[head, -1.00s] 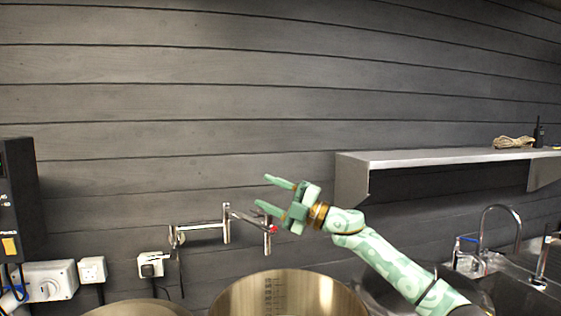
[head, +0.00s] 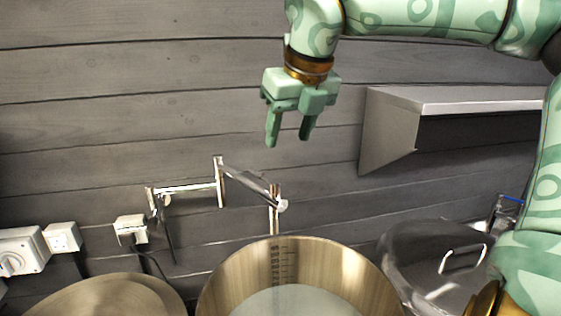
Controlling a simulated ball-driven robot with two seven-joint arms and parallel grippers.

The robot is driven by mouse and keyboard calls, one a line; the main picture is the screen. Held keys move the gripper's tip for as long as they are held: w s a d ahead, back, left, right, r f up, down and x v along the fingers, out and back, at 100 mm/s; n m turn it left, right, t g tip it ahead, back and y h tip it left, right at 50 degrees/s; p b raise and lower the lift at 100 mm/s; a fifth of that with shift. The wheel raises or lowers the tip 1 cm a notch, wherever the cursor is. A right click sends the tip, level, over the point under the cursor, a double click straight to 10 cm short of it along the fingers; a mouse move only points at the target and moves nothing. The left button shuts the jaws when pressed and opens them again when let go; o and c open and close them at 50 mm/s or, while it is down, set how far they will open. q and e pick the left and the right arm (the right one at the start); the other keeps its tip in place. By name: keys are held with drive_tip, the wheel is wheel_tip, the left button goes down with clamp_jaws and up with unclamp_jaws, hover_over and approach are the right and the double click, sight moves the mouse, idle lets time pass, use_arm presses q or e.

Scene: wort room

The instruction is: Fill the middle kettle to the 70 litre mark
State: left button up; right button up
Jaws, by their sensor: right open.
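The middle kettle (head: 215,281) stands open at the bottom centre, with dark level marks (head: 278,262) on its inner back wall. A pale liquid surface (head: 300,302) shows inside, below the visible marks; I cannot read their numbers. A jointed wall tap (head: 245,178) reaches over the kettle's back rim, its spout (head: 274,215) pointing down. I cannot make out a stream from it. My right gripper (head: 288,138) is open and empty, fingers pointing down, above the tap's outer end and apart from it. My left gripper is not in view.
A covered kettle (head: 95,298) stands at the left and a shiny dark lidded one (head: 425,258) at the right. A steel shelf (head: 400,130) juts from the wall at right. Sockets (head: 62,237) and a cable are on the left wall. The wall above the tap is clear.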

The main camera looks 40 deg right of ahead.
sight(276, 182)
drive_tip(key=p+x, duration=0.1)
drive_tip(key=x, duration=1.2)
drive_tip(key=shift+w, duration=0.1)
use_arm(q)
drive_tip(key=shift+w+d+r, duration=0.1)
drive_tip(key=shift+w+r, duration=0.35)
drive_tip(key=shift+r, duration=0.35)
use_arm(e)
drive_tip(key=shift+c, duration=0.2)
